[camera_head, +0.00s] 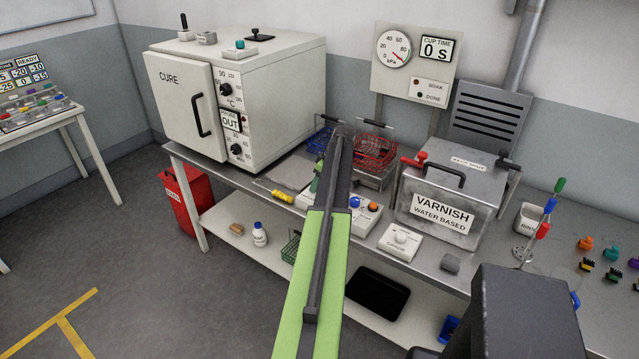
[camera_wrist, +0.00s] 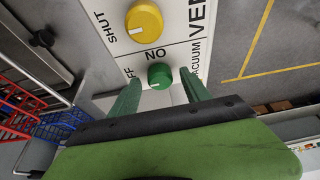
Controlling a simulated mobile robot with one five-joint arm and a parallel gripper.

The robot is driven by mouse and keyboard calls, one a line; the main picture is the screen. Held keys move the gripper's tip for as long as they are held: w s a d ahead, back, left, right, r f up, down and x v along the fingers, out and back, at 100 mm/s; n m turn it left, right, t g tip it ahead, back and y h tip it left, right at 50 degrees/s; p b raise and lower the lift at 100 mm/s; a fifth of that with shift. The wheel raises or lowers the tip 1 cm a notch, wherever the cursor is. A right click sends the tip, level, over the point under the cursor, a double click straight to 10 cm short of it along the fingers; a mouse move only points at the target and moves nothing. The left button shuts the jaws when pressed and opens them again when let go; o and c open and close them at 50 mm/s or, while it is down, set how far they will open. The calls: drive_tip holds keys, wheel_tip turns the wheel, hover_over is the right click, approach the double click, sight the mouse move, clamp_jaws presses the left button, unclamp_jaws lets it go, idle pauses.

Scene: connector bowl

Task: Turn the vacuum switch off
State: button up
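The vacuum switch is a round green knob (camera_wrist: 160,75) on a white panel, with "VACUUM" beside it and "NO" and a partly covered "FF" around it. A short pale mark on the knob points toward the lower left in the wrist view. My gripper (camera_wrist: 158,82) is open, with one green finger on each side of the knob; I cannot tell if they touch it. In the head view my green gripper (camera_head: 317,182) is at the left end of the white control box (camera_head: 363,222), and my arm hides the knob there.
A yellow vent knob (camera_wrist: 143,21) sits close by on the same panel. Blue (camera_wrist: 63,120) and red (camera_wrist: 18,110) wire baskets are nearby. The varnish chamber (camera_head: 450,195) stands right of the box, the cure oven (camera_head: 240,100) left. A gauge (camera_head: 394,49) hangs behind.

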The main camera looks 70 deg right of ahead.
drive_tip(key=p+v, duration=1.6)
drive_tip(key=v, duration=0.1)
drive_tip(key=shift+s, duration=0.2)
drive_tip(key=shift+a+r, duration=0.1)
drive_tip(key=shift+r, duration=0.05)
